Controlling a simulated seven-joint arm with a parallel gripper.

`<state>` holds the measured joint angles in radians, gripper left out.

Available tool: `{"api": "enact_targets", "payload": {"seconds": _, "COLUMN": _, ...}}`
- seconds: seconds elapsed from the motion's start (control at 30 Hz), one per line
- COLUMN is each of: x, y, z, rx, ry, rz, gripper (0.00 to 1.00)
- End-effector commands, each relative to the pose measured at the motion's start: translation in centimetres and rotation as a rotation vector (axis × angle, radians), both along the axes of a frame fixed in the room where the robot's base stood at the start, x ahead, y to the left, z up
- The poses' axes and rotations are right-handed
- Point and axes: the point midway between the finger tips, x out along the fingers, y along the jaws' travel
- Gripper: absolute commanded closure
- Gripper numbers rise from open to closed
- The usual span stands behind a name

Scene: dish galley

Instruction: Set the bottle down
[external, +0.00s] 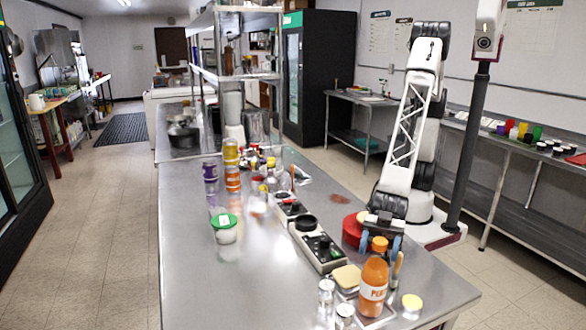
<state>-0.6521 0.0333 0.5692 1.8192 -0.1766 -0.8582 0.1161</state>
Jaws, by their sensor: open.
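An orange bottle (374,287) with an orange cap stands upright near the front end of the steel counter (200,290). Its base is on or just above a small flat tray (388,315); I cannot tell contact for certain. My gripper (381,246) points down at the cap, with one blue finger on each side of it in the picture. The jaws are open. The cap covers part of the gripper, and I cannot tell whether the fingers surround the cap or are behind it.
A cream-coloured block (347,277), small cans (326,293) and a yellow-lidded jar (412,303) crowd the bottle. A red round thing (352,230) is behind the gripper. A black-and-white control strip (318,245) is to the left. The counter's left front is clear.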

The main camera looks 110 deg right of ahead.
Motion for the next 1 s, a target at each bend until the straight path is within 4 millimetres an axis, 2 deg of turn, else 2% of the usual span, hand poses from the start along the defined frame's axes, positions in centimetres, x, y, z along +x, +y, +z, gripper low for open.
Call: {"api": "enact_targets", "payload": {"seconds": 1.0, "x": -7.5, "y": -7.6, "z": 0.0, "rx": 0.001, "ry": 0.001, "rz": -0.001, "gripper": 0.40}}
